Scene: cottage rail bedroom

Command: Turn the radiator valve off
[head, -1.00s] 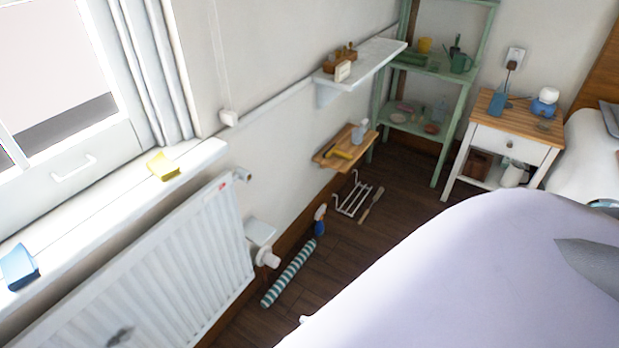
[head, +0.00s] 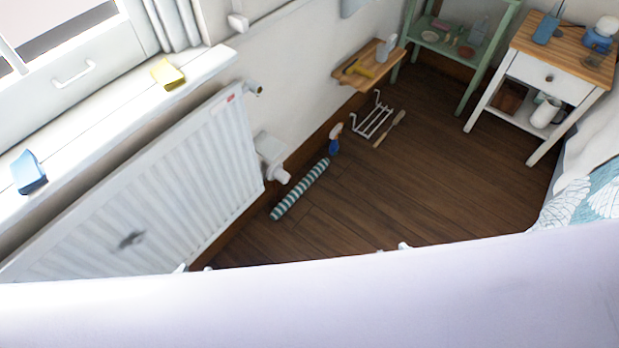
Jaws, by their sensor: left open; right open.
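The white panel radiator (head: 150,195) stands under the window sill on the left. A white round knob (head: 282,176), which looks like the radiator valve, sticks out by its lower right end, below a small white box (head: 268,148). A small metal fitting (head: 254,88) is at the radiator's upper right corner. My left gripper (head: 193,268) shows only as fingertips above a pale lilac surface, near the radiator's lower edge and left of the knob. My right gripper (head: 392,249) shows only as spread fingertips, right of and nearer than the knob. Both are open, apart from the knob; the rest is hidden.
A striped roll (head: 300,190) and a blue-handled brush (head: 335,140) lie near the knob. A white wire rack (head: 372,118) is beyond. The pale lilac surface (head: 400,305) fills the foreground. Dark wooden floor (head: 440,170) is clear at centre right, before the nightstand (head: 545,75).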

